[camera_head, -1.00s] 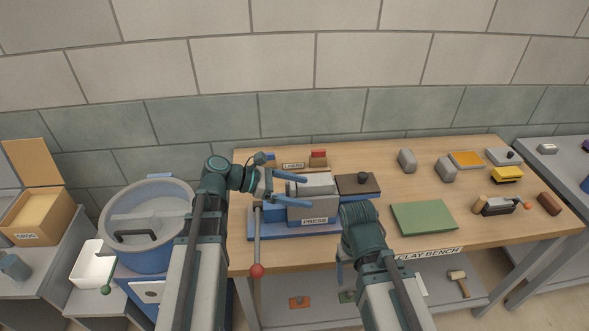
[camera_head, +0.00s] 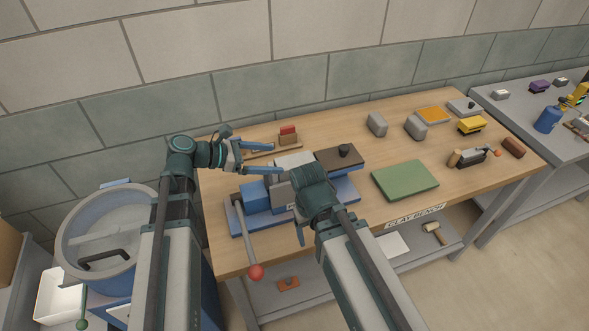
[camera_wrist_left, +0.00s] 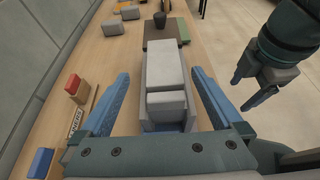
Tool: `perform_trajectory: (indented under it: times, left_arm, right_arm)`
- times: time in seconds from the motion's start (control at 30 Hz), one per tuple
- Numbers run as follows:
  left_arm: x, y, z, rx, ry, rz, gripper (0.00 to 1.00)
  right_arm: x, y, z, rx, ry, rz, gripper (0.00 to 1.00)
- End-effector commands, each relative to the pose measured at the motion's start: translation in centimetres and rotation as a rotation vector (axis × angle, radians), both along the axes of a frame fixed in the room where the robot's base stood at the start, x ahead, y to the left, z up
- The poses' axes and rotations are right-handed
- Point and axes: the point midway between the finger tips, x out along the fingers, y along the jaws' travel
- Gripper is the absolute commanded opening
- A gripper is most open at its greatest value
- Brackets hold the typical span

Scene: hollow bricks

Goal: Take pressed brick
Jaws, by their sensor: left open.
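The press (camera_head: 258,196) stands on a blue base at the left of the clay bench, with a long lever ending in a red ball (camera_head: 256,272). A light grey block (camera_head: 293,160), seemingly the pressed brick, is at the press's top; in the left wrist view a long grey block (camera_wrist_left: 165,68) lies between my fingers, with a smaller grey block in front. My left gripper (camera_head: 276,159) is open beside it, its fingers apart from the block's sides in the wrist view (camera_wrist_left: 160,76). My right gripper (camera_wrist_left: 241,94) is empty with its fingers apart; in the head view its wrist hides part of the press.
A brown plate with a black knob (camera_head: 343,150) is right of the press. A green mat (camera_head: 405,180), grey blocks (camera_head: 377,124) and a yellow item (camera_head: 471,125) lie farther right. A red and brown block (camera_head: 288,136) stands behind. A blue tub (camera_head: 110,240) is left.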

Motion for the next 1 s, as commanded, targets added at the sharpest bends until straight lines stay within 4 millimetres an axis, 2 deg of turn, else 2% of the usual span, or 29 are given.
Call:
perform_trajectory:
  times: [0.1,0.2,0.57,0.83,1.0]
  left_arm:
    - [0.5,-1.6,-0.9,0.000,0.000,-0.002,1.00]
    - [0.8,-2.3,-1.1,0.000,0.001,0.000,1.00]
    - [0.9,-3.2,-1.5,0.000,0.000,-0.001,1.00]
    - [1.6,-6.5,-3.1,0.000,0.001,-0.002,1.00]
    - [1.9,-7.4,-3.2,0.000,0.000,0.001,1.00]
  right_arm:
    - [0.0,0.0,-0.9,0.000,0.000,0.000,0.76]
    - [0.0,0.0,-1.1,0.000,0.000,0.000,0.76]
    - [0.0,0.0,-1.5,0.000,0.000,0.000,0.76]
    - [0.0,0.0,-3.1,0.000,0.000,0.000,0.76]
    - [0.0,0.0,-3.2,0.000,0.000,0.000,0.76]
